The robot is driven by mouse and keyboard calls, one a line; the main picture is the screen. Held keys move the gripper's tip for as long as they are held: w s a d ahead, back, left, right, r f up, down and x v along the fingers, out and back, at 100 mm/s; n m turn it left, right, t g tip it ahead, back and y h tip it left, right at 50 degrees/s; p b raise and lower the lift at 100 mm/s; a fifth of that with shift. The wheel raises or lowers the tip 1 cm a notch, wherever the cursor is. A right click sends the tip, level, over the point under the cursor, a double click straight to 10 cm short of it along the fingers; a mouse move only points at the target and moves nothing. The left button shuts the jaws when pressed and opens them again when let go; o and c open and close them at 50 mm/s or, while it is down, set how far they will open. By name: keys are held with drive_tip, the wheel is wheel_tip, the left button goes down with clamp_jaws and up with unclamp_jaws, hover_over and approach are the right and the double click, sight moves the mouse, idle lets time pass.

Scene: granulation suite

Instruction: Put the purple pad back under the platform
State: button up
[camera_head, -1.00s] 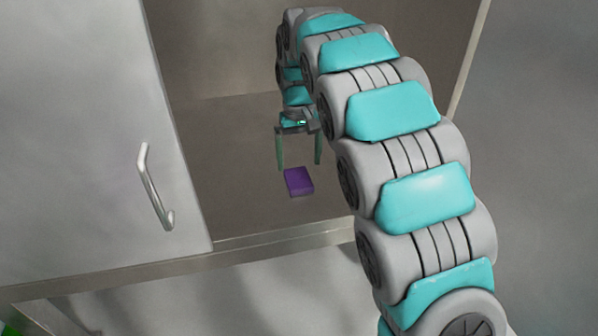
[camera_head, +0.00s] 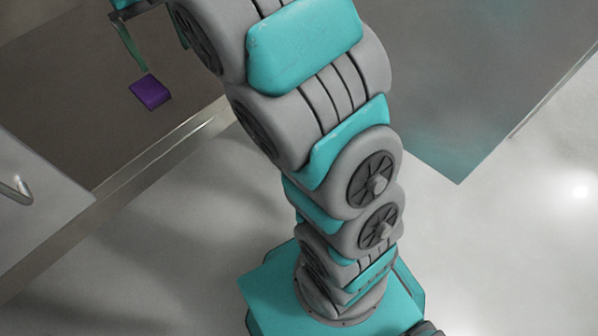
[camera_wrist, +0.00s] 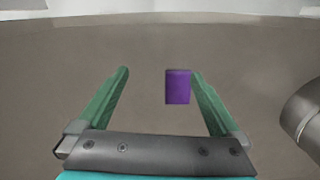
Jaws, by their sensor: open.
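The purple pad (camera_head: 150,93) is a small flat block lying on the cabinet's floor, close to its front edge. In the wrist view the purple pad (camera_wrist: 178,87) appears between the two green fingers, nearer the right one. My gripper (camera_wrist: 158,75) is open and empty. I cannot tell whether a finger touches the pad. No platform can be made out in these views.
The pad lies in an open cabinet with a pale metal front edge (camera_head: 150,150). A cabinet door with a handle (camera_head: 17,188) stands at the left. A grey panel (camera_head: 470,90) stands at the right. A rounded grey shape (camera_wrist: 302,110) shows at the wrist view's right edge.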

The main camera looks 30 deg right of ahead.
drive_tip(key=s+d+f, duration=0.3)
drive_tip(key=s, duration=0.8)
drive_tip(key=s+d+f+m+g, duration=0.1)
drive_tip(key=s+d+f, duration=0.2)
drive_tip(key=s, duration=0.8)
drive_tip(key=s+d+f+m, duration=0.1)
drive_tip(key=s+d+f, duration=0.2)
drive_tip(key=s, duration=0.9)
drive_tip(key=shift+d+f, duration=0.15)
drive_tip(key=shift+d, duration=0.85)
